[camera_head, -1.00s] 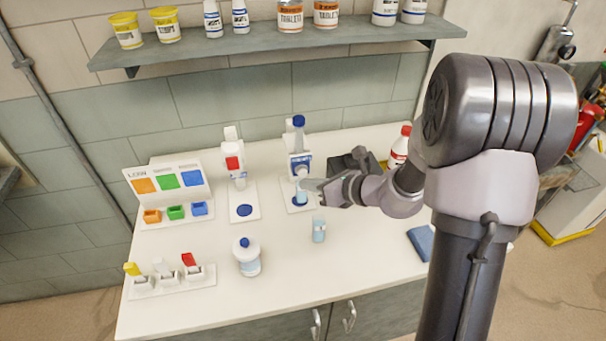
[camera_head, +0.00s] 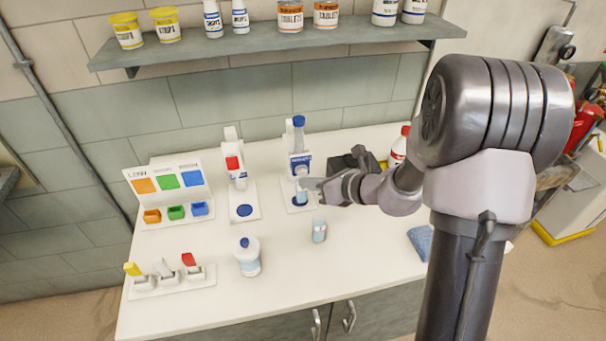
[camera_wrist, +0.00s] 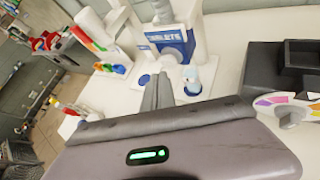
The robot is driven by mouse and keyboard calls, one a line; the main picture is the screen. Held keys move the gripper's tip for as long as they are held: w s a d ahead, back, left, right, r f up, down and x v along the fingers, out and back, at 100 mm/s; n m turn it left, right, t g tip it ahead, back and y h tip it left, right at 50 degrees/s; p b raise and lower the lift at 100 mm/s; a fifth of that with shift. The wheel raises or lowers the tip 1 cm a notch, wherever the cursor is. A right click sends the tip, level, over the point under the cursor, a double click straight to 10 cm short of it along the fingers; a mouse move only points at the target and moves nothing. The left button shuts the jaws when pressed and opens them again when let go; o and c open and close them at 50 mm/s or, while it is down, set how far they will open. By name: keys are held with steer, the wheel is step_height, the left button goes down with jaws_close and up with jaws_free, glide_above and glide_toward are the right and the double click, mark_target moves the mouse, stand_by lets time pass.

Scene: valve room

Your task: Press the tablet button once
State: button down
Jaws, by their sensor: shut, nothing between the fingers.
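The tablet dispenser (camera_head: 299,160) is white with a blue label and a blue cap, standing toward the back of the counter. In the wrist view its blue "TABLETS" label (camera_wrist: 168,38) is just beyond my fingers. A small clear vial (camera_head: 301,196) stands upright at its base; the vial also shows in the wrist view (camera_wrist: 193,81), right of my fingers. My gripper (camera_head: 308,184) is shut and empty, low in front of the dispenser. Its fingertips show in the wrist view (camera_wrist: 163,79). I cannot make out the button clearly, or whether the fingertips touch anything.
A red-marked white dispenser (camera_head: 236,165) stands to the left. A dark box (camera_head: 352,164) is close on the right. A second vial (camera_head: 319,230) and a blue-capped bottle (camera_head: 248,258) stand in front.

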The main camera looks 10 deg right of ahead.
steer(key=shift+w, duration=0.2)
steer(key=shift+w, duration=0.55)
stand_by(0.8)
steer(key=shift+s, duration=0.95)
steer(key=s+b, duration=0.1)
steer(key=s, duration=0.4)
stand_by(0.6)
